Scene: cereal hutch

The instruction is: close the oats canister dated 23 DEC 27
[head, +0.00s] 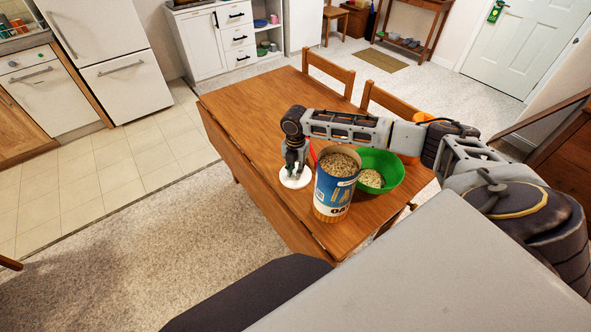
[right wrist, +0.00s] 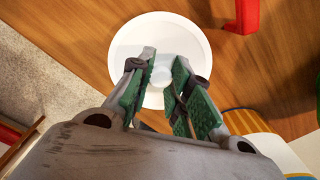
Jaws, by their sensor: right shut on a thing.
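The oats canister (head: 333,190), blue and white with "OA" lettering showing, stands upright on the wooden table. Its top is open and oats show inside; I cannot read a date on it. A round white lid (head: 303,182) is just left of the canister, near the table's edge; it also shows in the right wrist view (right wrist: 130,45). My right gripper (head: 292,172) points down over the lid and is shut on it near its middle; its fingers also show in the right wrist view (right wrist: 164,62). Whether the lid touches the table is unclear. My left gripper is out of view.
A green bowl (head: 391,166) with oats stands right behind the canister. A red thing (right wrist: 247,14) is behind the lid, and an orange item (head: 424,118) is partly hidden by my right arm. The table (head: 248,110) is clear toward the far left. Chairs (head: 330,70) stand behind it.

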